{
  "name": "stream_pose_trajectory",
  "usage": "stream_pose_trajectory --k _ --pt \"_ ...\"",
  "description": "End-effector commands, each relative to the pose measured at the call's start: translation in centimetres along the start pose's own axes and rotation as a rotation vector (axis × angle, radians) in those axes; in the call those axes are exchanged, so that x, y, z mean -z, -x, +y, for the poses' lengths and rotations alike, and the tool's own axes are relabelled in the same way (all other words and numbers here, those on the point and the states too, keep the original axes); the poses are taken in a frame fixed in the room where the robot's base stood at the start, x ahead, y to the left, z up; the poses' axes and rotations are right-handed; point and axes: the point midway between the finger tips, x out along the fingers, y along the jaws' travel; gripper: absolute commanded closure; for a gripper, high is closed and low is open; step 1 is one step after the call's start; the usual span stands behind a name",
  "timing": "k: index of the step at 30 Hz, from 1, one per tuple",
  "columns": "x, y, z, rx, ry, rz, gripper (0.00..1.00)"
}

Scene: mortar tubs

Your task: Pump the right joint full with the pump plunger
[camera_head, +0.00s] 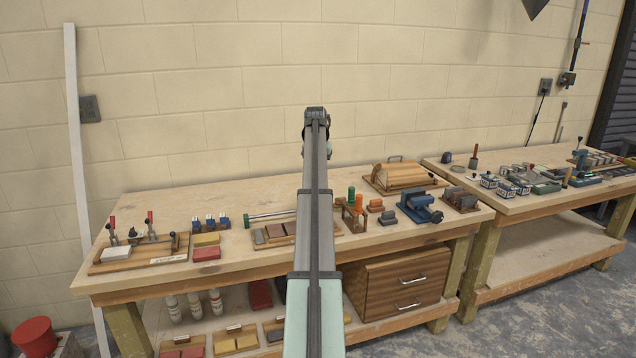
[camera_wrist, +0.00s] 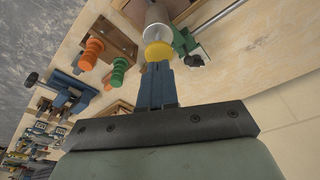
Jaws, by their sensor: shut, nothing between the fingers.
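In the wrist view my gripper (camera_wrist: 158,72) is shut and empty, with its blue-grey fingers together. Just beyond the fingertips is a round yellow knob (camera_wrist: 158,50), which looks like the pump plunger's top. I cannot tell whether the fingertips touch it. A pale grey cylinder (camera_wrist: 156,20) lies right behind the knob, in line with my fingers. The right joint cannot be made out in either view. In the head view my arm covers the middle of the bench, and my gripper and the knob are hidden.
A green-ended bar clamp (camera_wrist: 186,42) lies close right of the knob. A wooden stand (camera_wrist: 115,40) with orange and green handles is to the left, beside a blue vise (camera_wrist: 72,90). The workbench (camera_head: 190,272) also bears a clamp board (camera_head: 125,264) and a brick tray (camera_head: 262,245).

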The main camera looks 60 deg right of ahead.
Motion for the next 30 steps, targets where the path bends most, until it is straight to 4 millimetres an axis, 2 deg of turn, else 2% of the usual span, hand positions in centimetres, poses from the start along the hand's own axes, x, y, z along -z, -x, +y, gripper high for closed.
stream_pose_trajectory --k 19,30 --pt "0.0 -0.1 0.0 0.0 0.0 0.0 1.0" --pt "-0.2 -1.0 0.0 0.0 0.0 0.0 1.0"
